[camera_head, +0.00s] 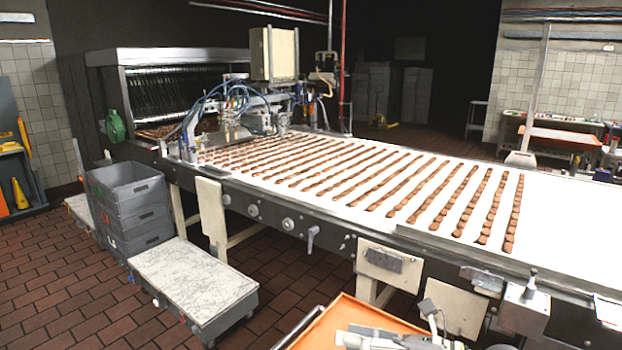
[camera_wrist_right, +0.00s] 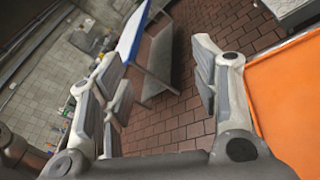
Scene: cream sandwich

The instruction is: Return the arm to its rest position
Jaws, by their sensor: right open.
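My right gripper (camera_wrist_right: 163,75) shows in the right wrist view. Its grey fingers are spread wide apart and nothing is between them. Behind the fingers are the brown brick floor and a blue-and-white panel, apart from the gripper. An orange surface (camera_wrist_right: 290,95) lies close to the right finger. In the head view, grey and white mechanical parts show at the bottom edge, over an orange surface (camera_head: 350,318); they are cut off, and I cannot tell which part of me they are. My left gripper is not recognisable in either view.
A long white conveyor (camera_head: 400,228) carries several rows of brown biscuits (camera_head: 465,200). Stacked grey crates (camera_head: 130,205) and a low pale-topped platform (camera_head: 190,280) stand at left. The brick floor (camera_head: 60,290) is clear at the lower left. A machine (camera_head: 275,55) stands over the conveyor.

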